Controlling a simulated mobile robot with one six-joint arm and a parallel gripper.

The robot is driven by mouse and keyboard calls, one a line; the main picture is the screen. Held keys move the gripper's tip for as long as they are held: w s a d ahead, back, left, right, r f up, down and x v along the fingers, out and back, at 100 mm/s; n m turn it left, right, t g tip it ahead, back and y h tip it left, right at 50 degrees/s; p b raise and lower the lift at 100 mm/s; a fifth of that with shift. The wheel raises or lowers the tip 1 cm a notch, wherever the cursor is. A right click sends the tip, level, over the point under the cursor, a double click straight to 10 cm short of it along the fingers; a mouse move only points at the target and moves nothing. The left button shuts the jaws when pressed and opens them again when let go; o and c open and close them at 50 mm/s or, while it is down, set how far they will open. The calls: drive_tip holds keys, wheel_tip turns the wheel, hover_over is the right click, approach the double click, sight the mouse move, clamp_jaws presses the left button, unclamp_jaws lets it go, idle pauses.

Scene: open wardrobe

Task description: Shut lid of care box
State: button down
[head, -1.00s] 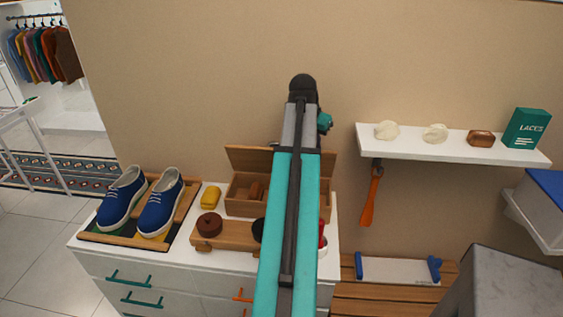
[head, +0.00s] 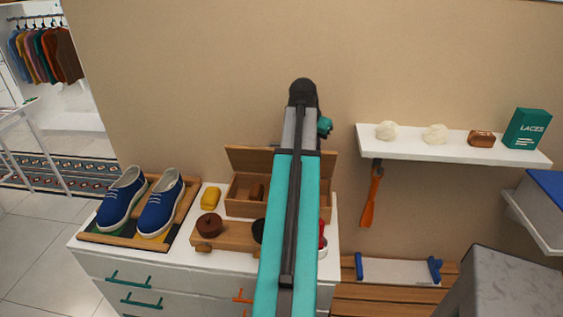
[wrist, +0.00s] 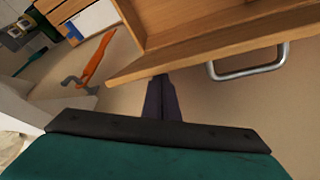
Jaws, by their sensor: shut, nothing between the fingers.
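The care box is a wooden box (head: 238,208) at the back of the white dresser. Its lid (head: 250,160) stands raised at the back, near the wall. My arm covers the right part of box and lid in the head view. In the wrist view the lid (wrist: 205,52) runs across the top, with a metal handle (wrist: 250,70) on it. My gripper (wrist: 160,82) is shut and empty. Its fingertips are at the lid's edge, on the wall side; I cannot tell whether they touch it. The head view hides the fingers behind my arm.
Blue shoes (head: 160,202) on a tray, a yellow item (head: 210,198) and a brown round tin (head: 209,225) stand left of and before the box. A white wall shelf (head: 450,147) and a hanging orange shoehorn (head: 371,198) are to the right.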

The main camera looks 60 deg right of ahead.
drive_tip(key=shift+s+a+f, duration=0.15)
drive_tip(key=shift+a+f, duration=0.05)
drive_tip(key=shift+a, duration=0.25)
drive_tip(key=shift+s+a+f, duration=0.15)
drive_tip(key=shift+a, duration=0.25)
drive_tip(key=shift+s+a+f, duration=0.1)
drive_tip(key=shift+a, duration=0.1)
drive_tip(key=shift+s+a+f, duration=0.25)
drive_tip(key=shift+a+f, duration=0.05)
drive_tip(key=shift+a, duration=0.35)
idle(0.4)
drive_tip(key=shift+a+f, duration=0.1)
drive_tip(key=shift+a, duration=0.05)
drive_tip(key=shift+s+a+f, duration=0.3)
drive_tip(key=shift+a+f, duration=0.15)
drive_tip(key=shift+a, duration=0.25)
drive_tip(key=shift+a+f, duration=0.1)
